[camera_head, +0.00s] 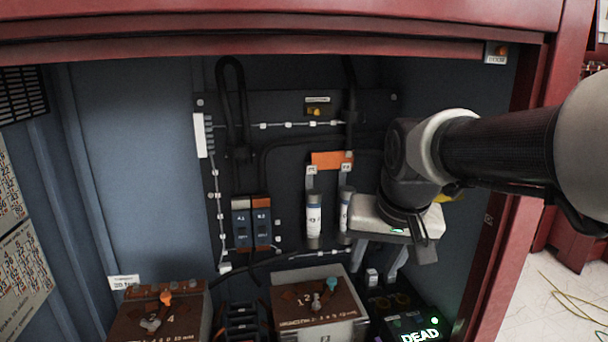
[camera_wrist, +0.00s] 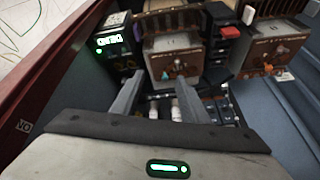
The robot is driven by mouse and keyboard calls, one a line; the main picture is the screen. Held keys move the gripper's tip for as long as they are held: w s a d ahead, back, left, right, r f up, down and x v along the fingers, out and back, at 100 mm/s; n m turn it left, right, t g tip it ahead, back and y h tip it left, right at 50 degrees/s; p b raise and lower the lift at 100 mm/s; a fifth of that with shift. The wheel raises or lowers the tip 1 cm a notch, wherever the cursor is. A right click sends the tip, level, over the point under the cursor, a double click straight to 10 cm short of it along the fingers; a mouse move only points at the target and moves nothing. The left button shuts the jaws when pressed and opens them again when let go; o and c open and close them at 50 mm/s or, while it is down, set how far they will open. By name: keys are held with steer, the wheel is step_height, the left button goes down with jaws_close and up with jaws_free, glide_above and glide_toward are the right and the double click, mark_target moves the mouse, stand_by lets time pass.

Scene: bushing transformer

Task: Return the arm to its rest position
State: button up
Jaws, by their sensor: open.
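My gripper (camera_head: 379,262) is inside the red cabinet, at the right of the dark back panel. Its two fingers point down and stand apart with nothing between them. In the wrist view my gripper (camera_wrist: 160,98) also shows its fingers spread and empty. My arm enters from the right, past the cabinet's right post. Two white-labelled cylinders (camera_head: 314,220) stand on the panel just left of my gripper. The gripper body overlaps the right cylinder in the head view; I cannot tell whether they touch.
A box with a teal knob (camera_head: 320,305) and a box with an orange knob (camera_head: 160,315) stand below. A display reading DEAD (camera_head: 418,333) glows under my gripper. The cabinet's red right post (camera_head: 505,220) is close to my arm. Black cables hang at the back.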

steer(key=s+d+f+n, duration=0.1)
steer(key=s+d+f, duration=0.1)
steer(key=s, duration=1.3)
step_height(320, 180, up, 13)
steer(key=p, duration=1.3)
steer(key=shift+a+t+h, duration=0.15)
steer(key=shift+t+h, duration=0.15)
steer(key=shift+t, duration=0.1)
steer(key=shift+w+a+f, duration=0.1)
